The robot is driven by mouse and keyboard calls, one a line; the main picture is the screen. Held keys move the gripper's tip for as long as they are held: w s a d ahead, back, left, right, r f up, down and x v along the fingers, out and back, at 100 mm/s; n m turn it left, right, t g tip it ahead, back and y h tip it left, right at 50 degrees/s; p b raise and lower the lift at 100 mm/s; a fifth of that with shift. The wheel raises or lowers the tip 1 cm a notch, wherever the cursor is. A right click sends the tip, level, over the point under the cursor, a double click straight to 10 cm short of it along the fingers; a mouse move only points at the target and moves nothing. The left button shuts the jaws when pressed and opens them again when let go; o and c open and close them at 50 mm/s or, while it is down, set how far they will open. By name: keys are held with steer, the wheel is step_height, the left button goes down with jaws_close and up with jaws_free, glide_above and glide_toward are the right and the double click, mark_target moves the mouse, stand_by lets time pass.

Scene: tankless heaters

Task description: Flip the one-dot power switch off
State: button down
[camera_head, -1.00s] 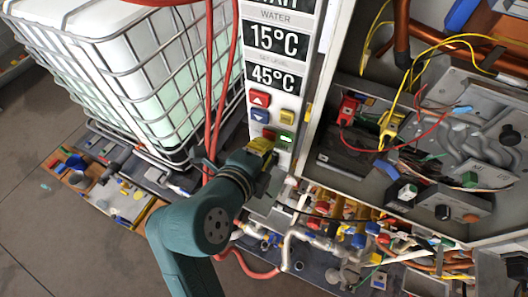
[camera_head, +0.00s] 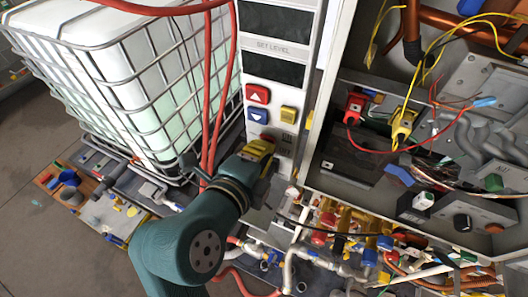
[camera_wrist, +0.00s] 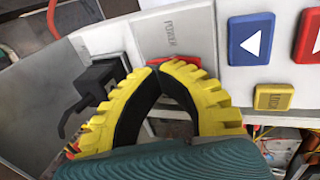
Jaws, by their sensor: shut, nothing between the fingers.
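The heater's white control panel (camera_head: 283,17) is at the upper middle of the head view, and both its displays are dark. In the wrist view, a red power switch (camera_wrist: 189,62) shows partly behind my fingertips, below a POWER label (camera_wrist: 170,37). My gripper (camera_wrist: 163,68) has its yellow-and-black fingers closed together against or just in front of the switch; contact is hard to tell. In the head view my gripper (camera_head: 266,143) is at the panel's lower part. The fingers hide most of the switch, and no dot marking is readable.
A red button (camera_head: 257,94), a blue button (camera_head: 257,114) and a yellow button (camera_head: 288,114) sit above my gripper. A black latch-like part (camera_wrist: 97,82) is left of the fingers in the wrist view. Red hoses (camera_head: 221,90) hang left of the panel; an open wiring cabinet (camera_head: 330,185) is at right.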

steer(key=shift+r, duration=0.65)
steer(key=shift+s+r, duration=0.15)
steer(key=shift+s, duration=0.05)
steer(key=r+b+v, duration=0.1)
steer(key=b+v, duration=0.1)
steer(key=v, duration=1.1)
steer(key=shift+r, duration=0.45)
steer(key=shift+w, duration=0.15)
